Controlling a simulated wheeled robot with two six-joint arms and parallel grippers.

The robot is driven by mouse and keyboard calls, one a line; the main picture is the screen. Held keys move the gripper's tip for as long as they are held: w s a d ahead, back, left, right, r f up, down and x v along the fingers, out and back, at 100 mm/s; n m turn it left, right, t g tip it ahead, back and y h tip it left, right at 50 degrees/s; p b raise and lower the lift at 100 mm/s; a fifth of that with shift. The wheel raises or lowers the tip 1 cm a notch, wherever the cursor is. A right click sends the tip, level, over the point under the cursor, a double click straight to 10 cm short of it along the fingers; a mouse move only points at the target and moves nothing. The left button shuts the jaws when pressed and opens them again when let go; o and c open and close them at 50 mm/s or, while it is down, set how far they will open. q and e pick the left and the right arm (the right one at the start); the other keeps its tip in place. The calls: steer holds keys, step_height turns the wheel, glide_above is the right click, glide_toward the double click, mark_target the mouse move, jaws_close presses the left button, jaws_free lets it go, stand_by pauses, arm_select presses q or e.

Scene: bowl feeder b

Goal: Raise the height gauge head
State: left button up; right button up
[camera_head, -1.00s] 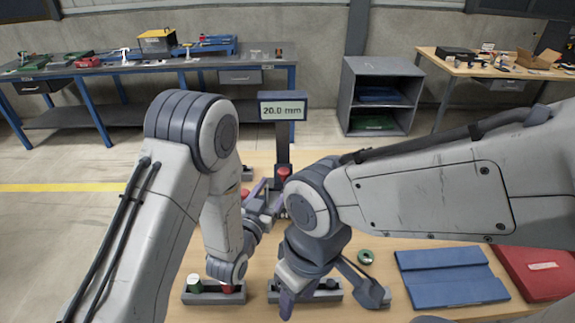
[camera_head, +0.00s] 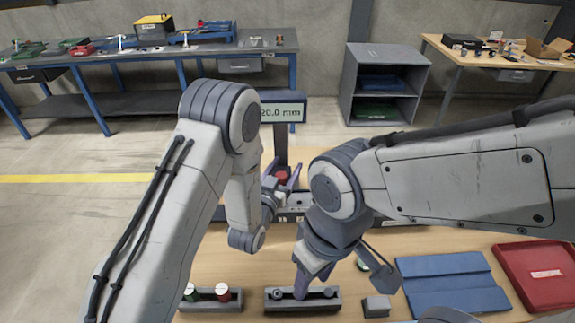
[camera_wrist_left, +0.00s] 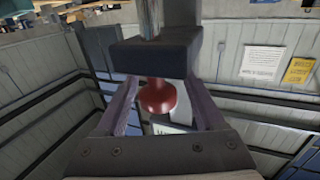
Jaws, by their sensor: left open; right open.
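The height gauge stands behind my arms in the head view. Its display (camera_head: 285,112) reads 20.0 mm and is partly covered by my left arm. A red knob (camera_head: 282,177) sits low in front of its dark column (camera_head: 281,145). My left gripper (camera_head: 281,176) is open, its fingers on either side of the red knob. In the left wrist view the red knob (camera_wrist_left: 157,98) lies between the open fingers (camera_wrist_left: 165,108), below a dark block (camera_wrist_left: 155,52); no clear contact shows. My right gripper (camera_head: 308,284) is open over a grey holder (camera_head: 328,303) at the front.
A grey holder (camera_head: 205,305) with a green and a red piece stands at the front left. A small grey block (camera_head: 377,307), a blue mat (camera_head: 450,285) and a red tray (camera_head: 535,275) lie to the right.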

arm_select(q)
steer(key=shift+c, duration=0.2)
steer(key=c, duration=1)
jaws_close()
